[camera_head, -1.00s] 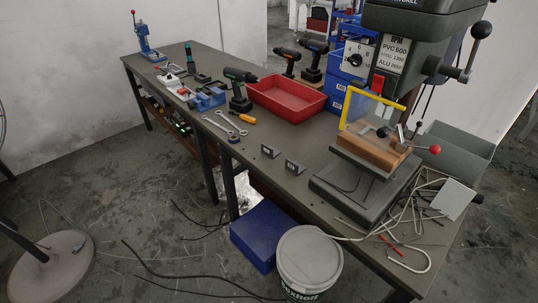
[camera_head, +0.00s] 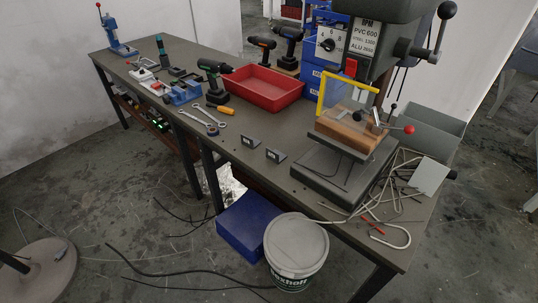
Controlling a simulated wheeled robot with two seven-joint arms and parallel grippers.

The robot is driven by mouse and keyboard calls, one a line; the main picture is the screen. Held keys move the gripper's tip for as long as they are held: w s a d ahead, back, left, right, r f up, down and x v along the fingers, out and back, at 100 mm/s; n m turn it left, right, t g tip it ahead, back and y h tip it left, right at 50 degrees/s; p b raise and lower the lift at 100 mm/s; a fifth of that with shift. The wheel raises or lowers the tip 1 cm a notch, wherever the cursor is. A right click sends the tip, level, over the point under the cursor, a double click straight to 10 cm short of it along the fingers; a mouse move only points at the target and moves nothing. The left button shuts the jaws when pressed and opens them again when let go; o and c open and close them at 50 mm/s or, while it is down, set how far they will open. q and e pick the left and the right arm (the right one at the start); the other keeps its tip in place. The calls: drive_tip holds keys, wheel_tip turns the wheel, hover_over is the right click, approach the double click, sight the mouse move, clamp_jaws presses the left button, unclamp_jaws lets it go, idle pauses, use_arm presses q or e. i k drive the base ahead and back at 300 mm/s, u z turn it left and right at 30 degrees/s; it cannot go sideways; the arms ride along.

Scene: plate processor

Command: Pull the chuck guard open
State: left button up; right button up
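The chuck guard (camera_head: 322,94) is a clear panel with a yellow frame on the drill press (camera_head: 365,42). It stands in front of the chuck area, just above a wooden block (camera_head: 347,132) on the press table. The block and a small clamp with a red-knobbed lever (camera_head: 408,129) sit on the press's table above its dark base (camera_head: 318,175). The chuck itself is hard to make out behind the guard. Neither of my grippers shows in the head view.
The workbench (camera_head: 240,135) carries a red tray (camera_head: 264,90), cordless drills (camera_head: 213,80), wrenches and a blue vise. Bent rods (camera_head: 392,205) and a grey plate lie right of the press. A white bucket (camera_head: 296,250) and a blue box (camera_head: 249,225) stand on the floor in front.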

sight(358, 115)
drive_tip(key=k, duration=1.25)
drive_tip(key=z, duration=0.95)
drive_tip(key=i, duration=0.8)
drive_tip(key=z, duration=0.6)
